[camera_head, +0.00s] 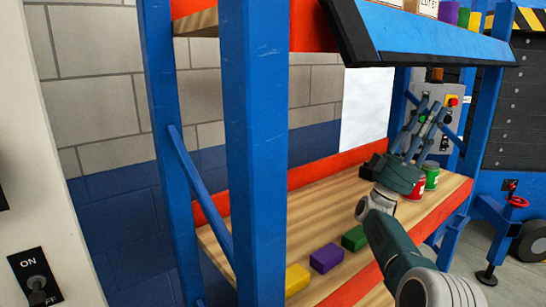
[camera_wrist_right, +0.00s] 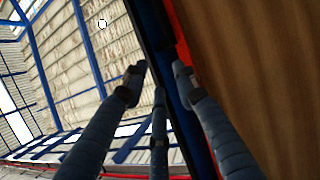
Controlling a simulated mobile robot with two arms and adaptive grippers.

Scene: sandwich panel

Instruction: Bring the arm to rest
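My right arm (camera_head: 390,240) comes in from the lower right of the head view. My right gripper (camera_head: 430,108) is above the wooden shelf, with its dark fingers pointing up. In the right wrist view, the gripper (camera_wrist_right: 158,76) has its fingertips apart and nothing between them. An upper shelf's wooden underside and a red edge appear beyond the fingers in that view. My left gripper is in neither view.
The wooden shelf (camera_head: 330,215) holds yellow (camera_head: 297,279), purple (camera_head: 327,257) and green (camera_head: 355,238) blocks. A red can (camera_head: 417,188) and a green can (camera_head: 431,176) stand just behind my gripper. Blue posts (camera_head: 255,150) and a sloped upper panel (camera_head: 425,35) are close by.

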